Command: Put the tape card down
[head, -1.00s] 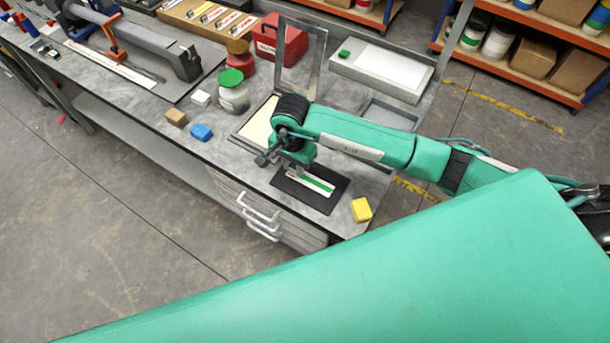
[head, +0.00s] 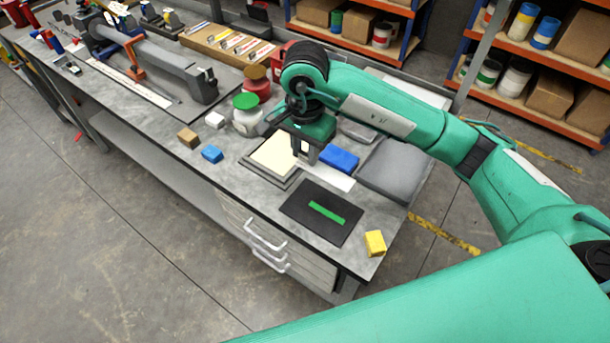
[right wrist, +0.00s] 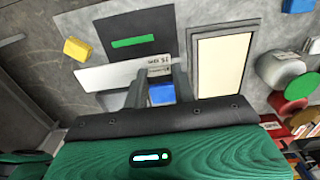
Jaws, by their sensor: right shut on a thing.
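My right gripper (head: 306,156) is shut on the tape card (head: 338,181), a white strip held over the bench beside the cream panel. In the right wrist view the card (right wrist: 112,73), with printed text near the fingers (right wrist: 160,72), reaches out to the left. I cannot tell whether the card touches the bench. A green tape strip (head: 326,212) lies on the black mat (head: 298,207), nearer the bench's front edge; the strip also shows in the right wrist view (right wrist: 133,41). My left gripper is not in view.
A blue block (head: 338,158) lies behind the fingers. The framed cream panel (head: 274,156) is left of them. A yellow block (head: 375,243) stands near the front corner. A green-lidded jar (head: 246,120) and small blocks (head: 212,154) are farther left.

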